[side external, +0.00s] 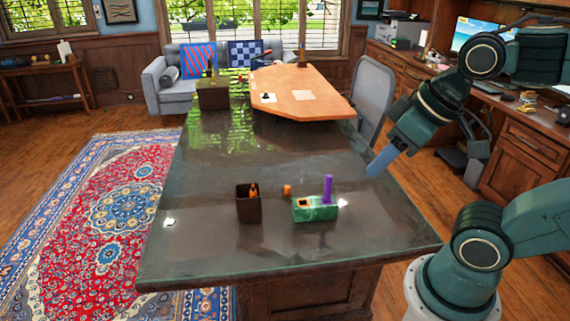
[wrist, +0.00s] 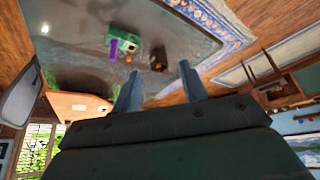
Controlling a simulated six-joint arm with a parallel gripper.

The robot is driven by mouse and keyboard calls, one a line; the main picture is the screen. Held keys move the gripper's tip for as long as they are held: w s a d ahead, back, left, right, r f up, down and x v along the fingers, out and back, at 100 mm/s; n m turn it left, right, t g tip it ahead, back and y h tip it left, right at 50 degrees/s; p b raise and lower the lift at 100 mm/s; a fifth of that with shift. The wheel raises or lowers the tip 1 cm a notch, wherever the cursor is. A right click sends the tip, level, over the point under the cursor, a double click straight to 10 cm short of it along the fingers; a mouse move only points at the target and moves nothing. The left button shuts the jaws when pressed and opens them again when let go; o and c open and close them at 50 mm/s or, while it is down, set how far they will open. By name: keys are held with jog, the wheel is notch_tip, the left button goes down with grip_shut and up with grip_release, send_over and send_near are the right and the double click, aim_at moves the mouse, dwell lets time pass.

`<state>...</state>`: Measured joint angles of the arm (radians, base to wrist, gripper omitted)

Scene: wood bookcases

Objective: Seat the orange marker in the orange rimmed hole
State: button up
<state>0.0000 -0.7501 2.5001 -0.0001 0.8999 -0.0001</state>
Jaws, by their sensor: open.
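A green block (side external: 316,213) stands on the dark glossy table, with a purple marker (side external: 327,189) upright in its right side. The orange rimmed hole (side external: 303,203) is in its left part and looks empty. A dark brown cup (side external: 248,209) stands left of the block, with a slim orange item (side external: 253,190), likely the orange marker, poking out. My gripper (side external: 381,161) is open and empty, above and right of the block. In the wrist view my gripper (wrist: 161,88) has fingers apart, with the cup (wrist: 158,61) and block (wrist: 122,37) beyond them.
A dark box (side external: 213,96) and a wooden board (side external: 295,91) are at the far end. The table (side external: 230,262) is clear in front. A grey chair (side external: 374,93) stands at the right.

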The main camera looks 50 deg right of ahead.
jog(key=w+d+r+m+g, duration=0.1)
jog(key=w+r+m+g, duration=0.1)
jog(key=w, duration=0.8)
jog(key=w+r+m+g, duration=0.1)
jog(key=w+r+m, duration=0.15)
jog(key=w, duration=0.75)
jog(key=w+d+f+m+g, duration=0.1)
jog(key=w+d+f+m, duration=0.1)
jog(key=w+f, duration=0.5)
jog(key=w+d+f+m+g+y, duration=0.1)
jog(key=w+d+f+m+g, duration=0.1)
jog(key=w+f, duration=0.6)
jog(key=shift+w+d+g, duration=0.3)
jog(key=shift+w+d, duration=0.45)
jog(key=shift+w, duration=0.45)
jog(key=shift+f+m, duration=0.15)
jog(key=shift+m, duration=0.1)
notch_tip(320, 180, down, 8)
jog(key=shift+s+a+f, duration=0.25)
jog(key=shift+s+a, duration=0.15)
